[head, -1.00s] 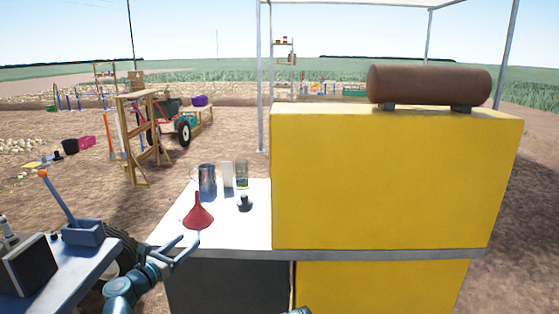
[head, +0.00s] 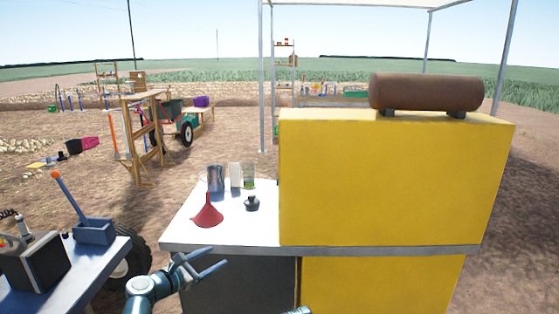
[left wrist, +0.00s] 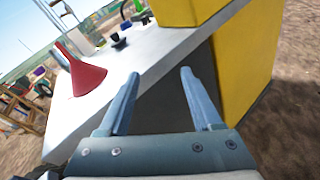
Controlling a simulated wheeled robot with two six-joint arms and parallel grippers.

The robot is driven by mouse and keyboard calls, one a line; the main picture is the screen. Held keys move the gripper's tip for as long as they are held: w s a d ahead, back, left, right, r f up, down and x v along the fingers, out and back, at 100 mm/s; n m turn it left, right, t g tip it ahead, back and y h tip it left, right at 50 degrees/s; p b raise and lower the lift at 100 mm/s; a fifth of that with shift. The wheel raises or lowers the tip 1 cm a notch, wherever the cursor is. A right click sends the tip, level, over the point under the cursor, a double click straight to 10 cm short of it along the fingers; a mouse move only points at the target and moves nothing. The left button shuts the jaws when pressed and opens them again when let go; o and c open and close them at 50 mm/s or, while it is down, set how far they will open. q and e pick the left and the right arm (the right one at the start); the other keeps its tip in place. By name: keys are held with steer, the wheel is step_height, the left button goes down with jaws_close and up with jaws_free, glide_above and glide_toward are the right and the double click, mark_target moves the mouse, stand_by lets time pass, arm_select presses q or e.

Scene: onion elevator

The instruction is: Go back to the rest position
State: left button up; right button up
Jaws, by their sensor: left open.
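My left gripper (head: 203,265) is open and empty, in front of the white tabletop's (head: 183,228) front edge and a little below it in the head view. In the left wrist view its two fingers (left wrist: 158,98) stand apart with nothing between them. A red funnel (head: 208,212) stands mouth down on the tabletop; it also shows in the left wrist view (left wrist: 82,75). A small black object (head: 252,203) sits to its right. My right gripper is not clearly in view; only a small arm part shows at the bottom edge of the head view.
A metal jug (head: 216,178), a white container (head: 235,175) and a glass jar (head: 249,183) stand at the tabletop's back. A large yellow housing (head: 390,185) carries a brown cylinder (head: 425,91) on the right. A blue lever box (head: 94,231) stands on the left bench (head: 85,270).

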arm_select(q)
steer(key=s+d+f+m+g+p, duration=0.2)
steer(key=s+d+m+g+p, duration=0.7)
steer(key=d+m, duration=0.55)
steer(key=s+a+r+m+g+y+p, duration=0.1)
steer(key=s+m+g+y+p, duration=0.3)
steer(key=s+m+y+p, duration=0.4)
steer(key=s+r+m+y, duration=0.1)
steer(key=s+m+y, duration=0.1)
steer(key=s+m, duration=0.4)
steer(key=shift+s+r+g+y+p, duration=0.15)
steer(key=shift+s+g+y+p, duration=0.2)
steer(key=shift+s, duration=0.7)
